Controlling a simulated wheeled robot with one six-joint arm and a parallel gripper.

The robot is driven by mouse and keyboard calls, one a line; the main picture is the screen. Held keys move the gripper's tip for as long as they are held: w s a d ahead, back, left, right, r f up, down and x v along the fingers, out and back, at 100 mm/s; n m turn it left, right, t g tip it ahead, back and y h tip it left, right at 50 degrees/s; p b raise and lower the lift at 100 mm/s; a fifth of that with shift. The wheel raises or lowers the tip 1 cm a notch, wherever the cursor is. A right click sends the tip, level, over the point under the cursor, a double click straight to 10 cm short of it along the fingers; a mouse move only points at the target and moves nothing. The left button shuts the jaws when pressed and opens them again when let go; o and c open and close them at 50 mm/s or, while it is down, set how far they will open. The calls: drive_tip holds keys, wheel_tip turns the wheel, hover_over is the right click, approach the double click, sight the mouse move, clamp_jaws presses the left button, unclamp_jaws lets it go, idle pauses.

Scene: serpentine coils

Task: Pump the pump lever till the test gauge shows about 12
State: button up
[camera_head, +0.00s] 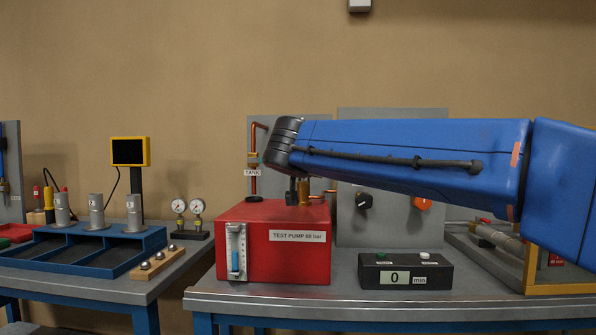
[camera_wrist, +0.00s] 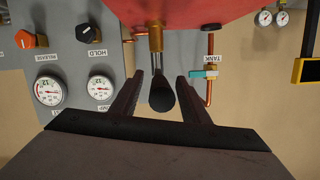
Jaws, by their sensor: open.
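The red test pump (camera_head: 262,262) stands on the bench, labelled "TEST PUMP 60 bar"; its red body also shows in the wrist view (camera_wrist: 150,14). The pump lever (camera_wrist: 162,97), with a dark rounded grip, points toward the wrist camera. My gripper (camera_wrist: 162,92) is open, one finger on each side of the lever, with visible gaps. In the head view my blue arm hides the gripper and most of the lever. Two white dial gauges, one (camera_wrist: 49,91) beside the other (camera_wrist: 99,87), show in the wrist view; their readings and full labels are too small to tell.
The grey panel (camera_head: 365,228) carries an orange knob (camera_wrist: 25,39) and a black knob (camera_wrist: 88,31), labelled RELEASE and HOLD. A copper pipe with a TANK valve (camera_wrist: 205,73) stands close beside the gripper. A black counter box (camera_head: 405,271) reads 0 min.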

drive_tip(key=v, duration=1.7)
drive_tip(key=shift+s, duration=0.1)
idle(1.2)
drive_tip(key=s+d+f+n+g+h, duration=0.1)
drive_tip(key=s+d+f+g, duration=0.15)
drive_tip(key=d+f, duration=0.95)
drive_tip(key=s+d+f+n+g+h, duration=0.15)
drive_tip(key=d+f+g, duration=0.25)
drive_tip(key=d+f, duration=0.8)
drive_tip(key=s+d+f+g+y, duration=0.1)
drive_tip(key=s+d+f, duration=0.3)
drive_tip(key=s+f, duration=0.5)
drive_tip(key=s+d+f+g+y, duration=0.1)
drive_tip(key=s+d+f+g, duration=0.2)
drive_tip(key=s+f, duration=0.6)
wheel_tip(320, 180, down, 5)
drive_tip(key=shift+s+d+f, duration=0.15)
drive_tip(key=shift+s+d, duration=0.15)
drive_tip(key=shift+d, duration=0.65)
